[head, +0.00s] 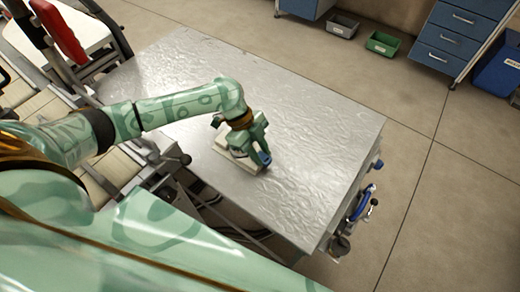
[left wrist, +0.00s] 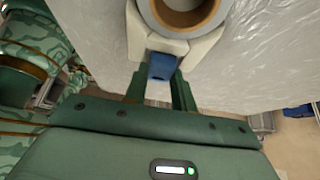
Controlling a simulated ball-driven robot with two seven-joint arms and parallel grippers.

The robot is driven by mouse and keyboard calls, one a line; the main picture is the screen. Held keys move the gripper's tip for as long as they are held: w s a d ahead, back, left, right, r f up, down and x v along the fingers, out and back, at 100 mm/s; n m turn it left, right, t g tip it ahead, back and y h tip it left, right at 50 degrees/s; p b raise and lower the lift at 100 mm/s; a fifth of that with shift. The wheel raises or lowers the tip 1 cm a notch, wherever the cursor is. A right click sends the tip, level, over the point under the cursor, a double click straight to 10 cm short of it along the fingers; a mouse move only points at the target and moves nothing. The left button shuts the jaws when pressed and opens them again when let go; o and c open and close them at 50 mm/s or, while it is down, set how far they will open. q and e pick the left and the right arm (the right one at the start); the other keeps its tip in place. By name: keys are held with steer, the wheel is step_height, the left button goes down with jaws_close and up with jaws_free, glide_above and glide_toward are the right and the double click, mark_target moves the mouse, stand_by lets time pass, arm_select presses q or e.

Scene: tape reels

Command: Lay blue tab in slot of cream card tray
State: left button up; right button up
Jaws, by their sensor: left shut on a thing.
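The cream card tray (head: 223,143) lies on the metal table, partly hidden under my left gripper (head: 259,150). In the left wrist view the cream tray (left wrist: 205,45) shows at the top, with a grey tape reel (left wrist: 152,22) with a brown core over it. The blue tab (left wrist: 162,66) is between the fingertips of my left gripper (left wrist: 161,75), which is shut on it. The tab is at the tray's near edge, between cream parts. I cannot tell whether it rests in the slot. The tab also shows in the head view (head: 264,158). My right gripper is not in view.
The metal table (head: 310,130) is clear to the right of and behind the tray. A blue-handled item (head: 362,203) hangs at its right side. On the floor beyond are a grey bin (head: 342,27), a green bin (head: 383,43) and a blue drawer cabinet (head: 450,40).

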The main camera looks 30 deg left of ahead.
arm_select(q)
steer(key=o, duration=0.9)
steer(key=shift+s+f, duration=0.1)
steer(key=shift+o, duration=0.2)
steer(key=shift+r, duration=0.2)
steer(key=p+v, duration=0.3)
steer(key=v, duration=0.9)
steer(key=shift+r, duration=0.45)
